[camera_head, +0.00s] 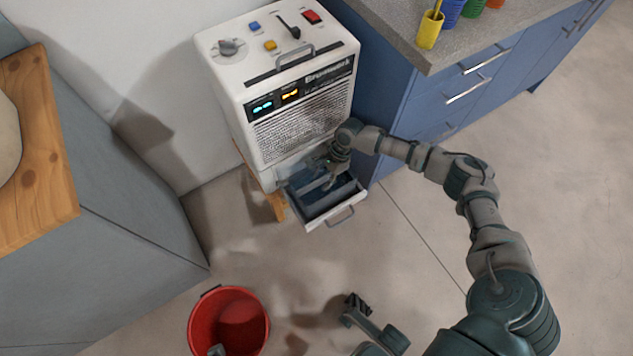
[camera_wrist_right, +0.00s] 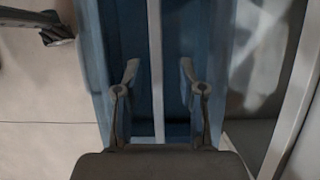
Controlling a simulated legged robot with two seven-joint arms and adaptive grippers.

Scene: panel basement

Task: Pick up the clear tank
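The clear tank (camera_head: 345,190) looks bluish and sits in the pulled-out grey drawer (camera_head: 340,217) at the bottom of the white machine. Its far part is hidden by my right gripper (camera_head: 333,178), which points down into the drawer. In the right wrist view, the right gripper's fingers (camera_wrist_right: 159,90) are spread apart, one on each side of a pale bar that runs across the bluish tank (camera_wrist_right: 179,30). Gaps show between the bar and both fingers. My left gripper (camera_head: 357,309) seems to be the dark part at the bottom; its finger opening is unclear.
The white machine (camera_head: 285,95) stands on a wooden support beside the blue cabinet (camera_head: 390,110). A red bucket (camera_head: 229,318) is on the floor at the bottom left. A wooden-topped grey unit (camera_head: 45,150) stands at the left. Floor to the right is clear.

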